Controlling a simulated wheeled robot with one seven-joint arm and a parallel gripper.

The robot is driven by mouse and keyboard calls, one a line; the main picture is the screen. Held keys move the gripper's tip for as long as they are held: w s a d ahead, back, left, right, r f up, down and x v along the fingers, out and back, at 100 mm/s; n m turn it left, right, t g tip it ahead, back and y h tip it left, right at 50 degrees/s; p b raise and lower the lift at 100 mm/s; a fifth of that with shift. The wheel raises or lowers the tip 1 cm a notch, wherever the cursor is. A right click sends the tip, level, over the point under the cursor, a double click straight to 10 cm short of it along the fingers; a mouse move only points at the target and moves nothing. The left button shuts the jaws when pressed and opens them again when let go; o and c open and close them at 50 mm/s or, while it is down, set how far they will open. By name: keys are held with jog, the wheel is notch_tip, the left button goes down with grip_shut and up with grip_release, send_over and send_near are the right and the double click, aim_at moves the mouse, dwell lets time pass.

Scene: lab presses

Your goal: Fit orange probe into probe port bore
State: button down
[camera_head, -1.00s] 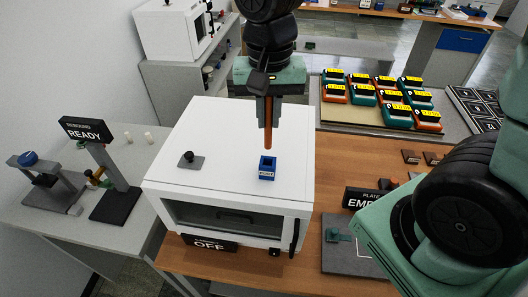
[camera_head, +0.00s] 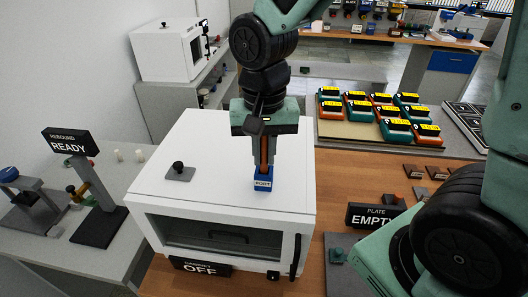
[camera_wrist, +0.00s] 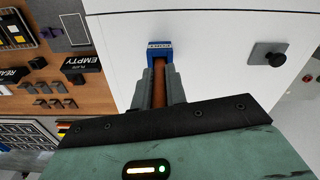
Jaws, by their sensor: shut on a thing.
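The orange probe (camera_wrist: 158,84) is held between the fingers of my gripper (camera_head: 264,152), which is shut on it and points down over the white cabinet. The blue probe port (camera_head: 263,183) stands on the cabinet's top; it also shows in the wrist view (camera_wrist: 161,46). The probe is upright above the port, and its lower end meets the port's top in both views. The bore is hidden, so I cannot tell how far the tip is inside it.
The white cabinet (camera_head: 215,150) has a black knob (camera_head: 179,169) on top, left of the port. A sign reading OFF (camera_head: 200,267) is at its front. A PLATE EMPTY sign (camera_head: 372,215) stands to the right. Several orange and teal devices (camera_head: 393,112) lie behind on the right.

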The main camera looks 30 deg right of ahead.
jog(key=c, duration=1.4)
grip_release()
jog(key=shift+f, duration=0.1)
jog(key=shift+c, duration=0.2)
notch_tip(320, 180, up, 12)
jog(key=shift+r+b, duration=0.15)
jog(key=shift+b, duration=0.85)
jog(key=s+a+f+n, duration=0.6)
jog(key=s+f+n, duration=0.6)
jog(key=s+f, duration=0.1)
jog(key=shift+s+a+f+n+y, duration=0.2)
jog(key=shift+f+n+y, duration=0.1)
jog(key=shift+f+n, duration=0.1)
